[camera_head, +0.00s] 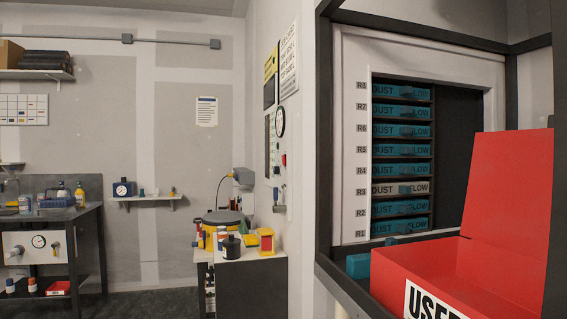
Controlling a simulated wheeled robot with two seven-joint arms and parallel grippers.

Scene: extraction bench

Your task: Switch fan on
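No fan is plainly visible. A narrow control panel (273,145) is on the wall left of the filter rack, seen at a steep angle. It carries a round dial gauge (280,121), a small red part (284,160) and a grey lever-like handle (277,197) low down. I cannot tell which of these is the fan switch, or its position. Neither of my grippers is in view.
The filter rack (349,150) holds several teal cartridges and a pale one (385,188) at R3. An open red bin (400,270) stands in front at right, beside a teal block (358,265). A cluttered cabinet (250,285) stands below the panel; a bench (85,215) is far left.

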